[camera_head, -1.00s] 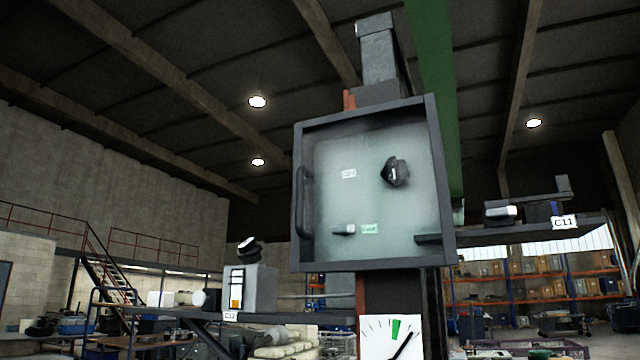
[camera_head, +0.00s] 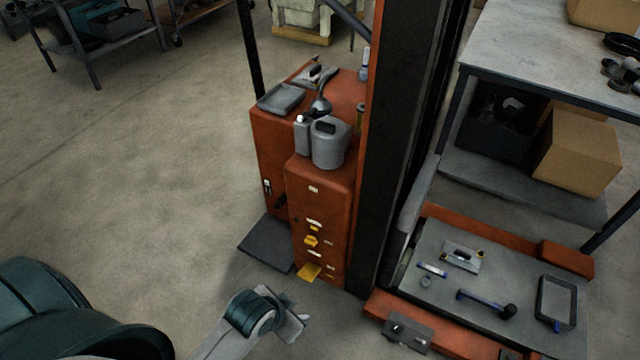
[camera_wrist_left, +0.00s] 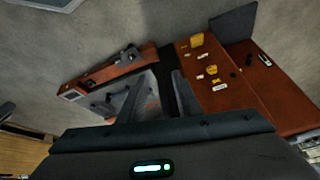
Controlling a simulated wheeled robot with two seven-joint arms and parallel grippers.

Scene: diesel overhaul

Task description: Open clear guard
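The clear guard is not in view now. My left gripper (camera_head: 296,318) shows at the bottom of the head view, past a teal wrist joint, over the bare floor in front of the red cabinet (camera_head: 322,222). It appears to touch nothing. In the left wrist view, its dark body with a green light fills the bottom, and dark finger shapes (camera_wrist_left: 165,98) rise in the middle against the cabinet and rack base. My right gripper is in neither view.
A grey can (camera_head: 330,143) stands on the red cabinet, beside a dark post (camera_head: 398,150). A low tray (camera_head: 450,318) with tools lies right of the post. A workbench (camera_head: 545,60) with cardboard boxes below stands at upper right.

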